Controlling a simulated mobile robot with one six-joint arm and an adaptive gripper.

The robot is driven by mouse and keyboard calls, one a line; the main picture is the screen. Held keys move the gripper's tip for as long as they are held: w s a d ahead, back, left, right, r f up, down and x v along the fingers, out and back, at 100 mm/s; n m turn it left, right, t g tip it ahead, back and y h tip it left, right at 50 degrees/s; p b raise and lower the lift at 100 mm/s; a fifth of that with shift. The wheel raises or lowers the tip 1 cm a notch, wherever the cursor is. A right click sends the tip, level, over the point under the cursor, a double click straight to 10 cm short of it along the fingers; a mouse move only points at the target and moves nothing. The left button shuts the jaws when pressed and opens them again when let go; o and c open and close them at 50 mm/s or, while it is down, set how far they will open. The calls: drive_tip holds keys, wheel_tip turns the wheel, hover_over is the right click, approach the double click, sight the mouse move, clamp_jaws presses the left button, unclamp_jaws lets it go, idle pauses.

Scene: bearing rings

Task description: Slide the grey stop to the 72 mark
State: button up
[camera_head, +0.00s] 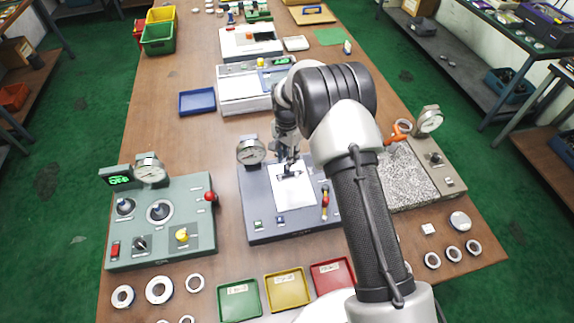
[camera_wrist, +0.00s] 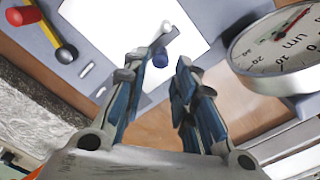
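My gripper (camera_head: 289,166) is low over the white plate (camera_head: 296,196) of the middle grey-blue station (camera_head: 262,214). In the wrist view its two fingers (camera_wrist: 157,68) are apart, with no object gripped between them. The white plate (camera_wrist: 105,22) lies beyond the fingertips there. A small dark-blue peg (camera_wrist: 160,58) and a small pale round-ended piece (camera_wrist: 165,27) show near the tips. I cannot tell whether either touches a finger. I cannot pick out the grey stop for sure, and no 72 mark is readable. My arm hides part of the station's right side.
A dial gauge (camera_head: 250,151) stands at the station's back left, close to my gripper; it also shows in the wrist view (camera_wrist: 285,45). A green control box (camera_head: 160,222) stands left, a grey granite block (camera_head: 410,178) right. Coloured trays (camera_head: 239,300) and loose rings (camera_head: 159,290) lie in front.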

sight(289, 171)
drive_tip(key=shift+f, duration=2.15)
drive_tip(key=shift+c, duration=0.2)
clamp_jaws()
drive_tip(key=shift+w, duration=0.1)
